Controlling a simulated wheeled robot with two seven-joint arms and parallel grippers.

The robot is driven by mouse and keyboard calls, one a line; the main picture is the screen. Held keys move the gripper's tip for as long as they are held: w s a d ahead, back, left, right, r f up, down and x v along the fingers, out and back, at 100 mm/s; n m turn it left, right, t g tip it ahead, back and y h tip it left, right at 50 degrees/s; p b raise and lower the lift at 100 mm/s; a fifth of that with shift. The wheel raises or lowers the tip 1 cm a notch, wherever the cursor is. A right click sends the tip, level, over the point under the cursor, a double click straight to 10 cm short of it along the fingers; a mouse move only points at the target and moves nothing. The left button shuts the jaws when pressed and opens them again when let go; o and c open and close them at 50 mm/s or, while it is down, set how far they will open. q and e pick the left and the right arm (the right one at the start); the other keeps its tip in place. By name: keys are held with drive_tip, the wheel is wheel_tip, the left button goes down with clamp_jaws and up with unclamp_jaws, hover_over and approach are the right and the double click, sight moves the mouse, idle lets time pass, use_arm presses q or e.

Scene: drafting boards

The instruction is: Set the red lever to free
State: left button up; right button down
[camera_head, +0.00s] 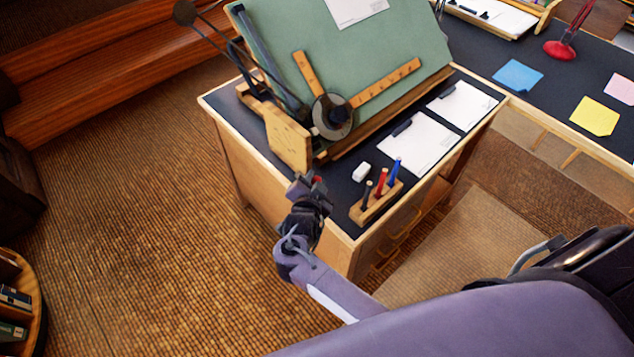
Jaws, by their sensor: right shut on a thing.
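The green drafting board (385,50) stands tilted on the desk, with a wooden side support (288,140) at its left. A small patch of red, the red lever (318,179), shows at the desk's left edge, below that support. My right gripper (311,181) is there, its fingers shut on the lever. The fingers and wrist hide most of the lever, so its setting cannot be read. My left gripper is not in view.
A pen holder (377,205) with red, blue and dark pens and a white eraser (361,172) stand close right of the gripper. White paper (418,143) lies behind them. A drafting arm with wooden rulers (385,80) crosses the board. Floor left of the desk is clear.

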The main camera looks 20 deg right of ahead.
drive_tip(key=shift+w+a+r, duration=0.15)
drive_tip(key=shift+w+r, duration=0.4)
drive_tip(key=shift+r, duration=0.2)
drive_tip(key=c, duration=1.1)
unclamp_jaws()
drive_tip(key=shift+s, duration=0.1)
drive_tip(key=shift+c, duration=0.2)
drive_tip(key=shift+f, duration=0.1)
